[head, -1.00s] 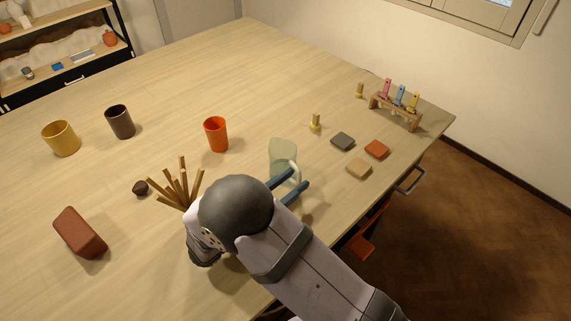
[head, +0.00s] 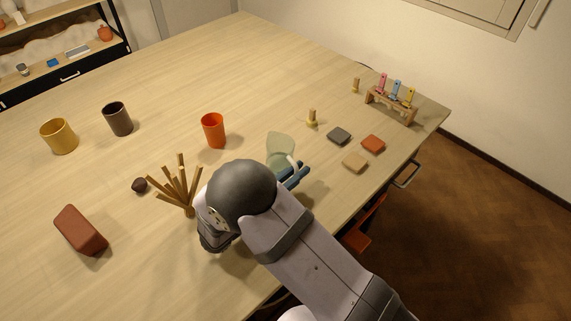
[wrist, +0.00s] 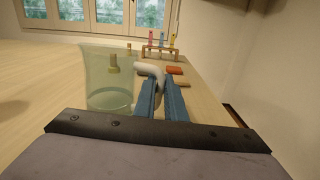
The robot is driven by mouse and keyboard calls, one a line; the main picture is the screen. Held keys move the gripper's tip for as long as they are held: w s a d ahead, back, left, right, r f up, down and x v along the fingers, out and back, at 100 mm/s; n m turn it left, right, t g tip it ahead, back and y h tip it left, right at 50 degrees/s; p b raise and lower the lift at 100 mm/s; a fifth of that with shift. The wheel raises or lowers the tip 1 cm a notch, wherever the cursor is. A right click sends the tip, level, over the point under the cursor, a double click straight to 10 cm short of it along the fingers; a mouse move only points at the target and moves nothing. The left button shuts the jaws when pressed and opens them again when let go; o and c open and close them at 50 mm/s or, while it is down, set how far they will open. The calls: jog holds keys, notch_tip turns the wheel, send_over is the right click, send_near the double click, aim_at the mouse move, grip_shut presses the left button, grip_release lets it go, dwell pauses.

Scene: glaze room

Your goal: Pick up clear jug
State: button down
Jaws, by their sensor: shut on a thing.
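The clear jug (head: 280,146) is a see-through greenish vessel with a pale handle, near the middle right of the table in the head view. In the wrist view the jug (wrist: 107,82) stands upright just left of my fingers, its handle (wrist: 150,70) between the fingertips. My gripper (head: 296,174) has blue fingers, which also show in the wrist view (wrist: 160,92). They are shut on the jug's handle. My arm hides part of the jug's lower body in the head view, and I cannot tell whether its base touches the table.
An orange cup (head: 213,131) stands left of the jug, and a bundle of wooden sticks (head: 180,181) is beside my wrist. Tiles (head: 355,162) and a small rack (head: 391,105) lie to the right.

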jog(key=shift+r, duration=0.3)
jog(key=shift+r+b, duration=0.9)
jog(key=shift+r, duration=3.75)
jog(key=shift+r, duration=0.15)
